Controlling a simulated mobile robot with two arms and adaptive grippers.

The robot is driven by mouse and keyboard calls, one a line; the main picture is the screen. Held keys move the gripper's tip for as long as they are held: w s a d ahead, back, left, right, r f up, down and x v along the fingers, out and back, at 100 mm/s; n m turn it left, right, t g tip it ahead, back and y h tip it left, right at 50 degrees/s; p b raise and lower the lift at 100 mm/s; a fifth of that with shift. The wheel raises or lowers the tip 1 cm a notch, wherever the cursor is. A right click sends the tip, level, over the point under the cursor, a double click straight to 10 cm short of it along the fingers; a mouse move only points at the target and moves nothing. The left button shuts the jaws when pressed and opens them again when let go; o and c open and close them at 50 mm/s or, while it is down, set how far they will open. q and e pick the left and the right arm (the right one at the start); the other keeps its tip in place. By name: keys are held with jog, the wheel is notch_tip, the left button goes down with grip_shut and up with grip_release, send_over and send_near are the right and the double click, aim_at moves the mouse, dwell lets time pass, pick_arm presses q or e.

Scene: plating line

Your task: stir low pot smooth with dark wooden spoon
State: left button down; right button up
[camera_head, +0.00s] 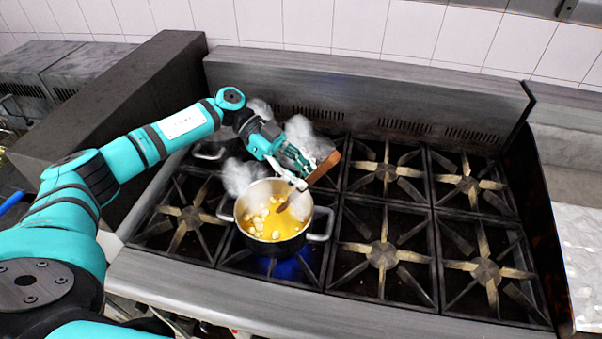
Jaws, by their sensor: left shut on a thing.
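The low pot (237,207) stands on a front burner at the left of the stove, a blue flame under it. It holds an orange-yellow liquid with several pale lumps. My left gripper (298,181) is above the pot's back right rim and shut on the dark wooden spoon (323,168). The spoon is tilted, its handle end up to the right and its lower end down in the pot. The spoon's tip is hidden in the liquid. My right gripper is not in view.
The stove (340,283) has several empty burners with grates to the right of the pot. White steam rises around the pot and gripper. A dark block-like counter (110,85) borders the stove at left, and a raised back panel (370,85) runs behind it.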

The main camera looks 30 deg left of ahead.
pick_arm(q)
jog(key=shift+r, duration=0.1)
jog(key=shift+r, duration=1.95)
